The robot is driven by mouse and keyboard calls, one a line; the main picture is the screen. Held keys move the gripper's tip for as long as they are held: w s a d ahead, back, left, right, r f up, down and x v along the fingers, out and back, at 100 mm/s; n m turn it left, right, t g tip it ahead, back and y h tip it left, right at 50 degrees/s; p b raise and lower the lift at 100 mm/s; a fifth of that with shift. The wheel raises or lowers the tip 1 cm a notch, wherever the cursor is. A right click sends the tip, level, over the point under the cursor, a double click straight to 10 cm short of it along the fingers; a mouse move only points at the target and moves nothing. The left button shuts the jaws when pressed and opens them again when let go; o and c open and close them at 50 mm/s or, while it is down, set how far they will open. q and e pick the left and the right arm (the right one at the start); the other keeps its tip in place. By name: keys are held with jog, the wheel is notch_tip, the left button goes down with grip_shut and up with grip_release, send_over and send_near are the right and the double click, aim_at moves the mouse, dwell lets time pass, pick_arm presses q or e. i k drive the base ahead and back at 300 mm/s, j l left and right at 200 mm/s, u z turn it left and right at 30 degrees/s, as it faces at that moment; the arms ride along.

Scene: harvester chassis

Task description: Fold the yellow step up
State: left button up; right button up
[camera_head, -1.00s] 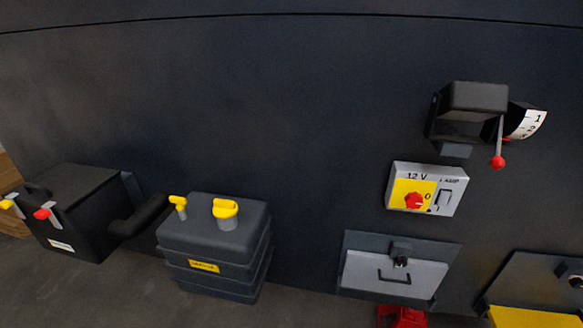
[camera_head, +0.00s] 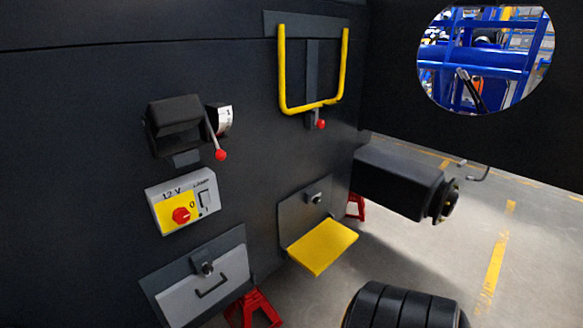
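The yellow step (camera_head: 322,247) is a flat plate low on the dark chassis wall. It sticks out roughly level from a grey mounting plate (camera_head: 296,219), folded down. A small dark latch or knob (camera_head: 315,197) sits on the mounting plate above the step. Neither of my grippers shows in this view, and nothing touches the step.
A yellow U-shaped handle (camera_head: 313,105) with a red-knobbed lever hangs above the step. A black cylinder housing (camera_head: 400,184) juts out to its right. A black tyre (camera_head: 400,306) stands in front. Left are a 12 V switch box (camera_head: 182,200), grey hatch (camera_head: 206,283) and red stand (camera_head: 255,310).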

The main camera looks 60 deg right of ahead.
aim_at(315, 250)
jog(key=l+z, duration=0.1)
jog(key=z, duration=0.85)
jog(key=l+z, duration=0.1)
jog(key=z, duration=0.4)
jog(key=i+z, duration=0.1)
jog(key=z, duration=0.35)
